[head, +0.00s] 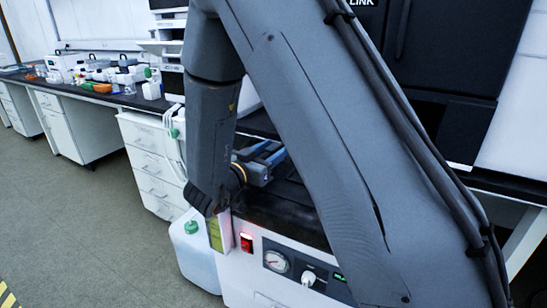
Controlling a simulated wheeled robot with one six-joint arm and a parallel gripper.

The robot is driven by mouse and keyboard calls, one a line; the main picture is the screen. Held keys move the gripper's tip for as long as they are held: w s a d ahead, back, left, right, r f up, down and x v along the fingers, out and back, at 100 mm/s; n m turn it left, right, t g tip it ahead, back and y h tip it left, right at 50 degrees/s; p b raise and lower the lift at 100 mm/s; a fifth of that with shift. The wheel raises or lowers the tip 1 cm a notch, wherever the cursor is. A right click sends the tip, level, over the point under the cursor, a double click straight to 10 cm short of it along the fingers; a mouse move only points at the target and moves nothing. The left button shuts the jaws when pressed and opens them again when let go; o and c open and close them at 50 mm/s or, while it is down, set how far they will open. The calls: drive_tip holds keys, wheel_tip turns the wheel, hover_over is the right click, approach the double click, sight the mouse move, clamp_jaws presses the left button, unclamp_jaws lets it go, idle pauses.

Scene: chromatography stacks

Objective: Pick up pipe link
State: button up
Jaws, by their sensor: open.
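I cannot make out the pipe link in the head view; my arm covers much of the middle and right of the picture. My gripper (266,160) shows partly behind my arm's lower link, near the centre. Its blue-grey fingers point to the right, above the dark top of a white instrument (240,280). It is open. Its fingertips are partly covered by my arm, and I see nothing held between them.
The white instrument has a red lit switch (246,243) and a round gauge (276,261). A white jug with a green cap (194,262) stands beside it. A bench (110,98) with bottles runs left. A black cabinet (450,50) stands behind. Grey floor is clear at left.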

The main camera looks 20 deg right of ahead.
clamp_jaws()
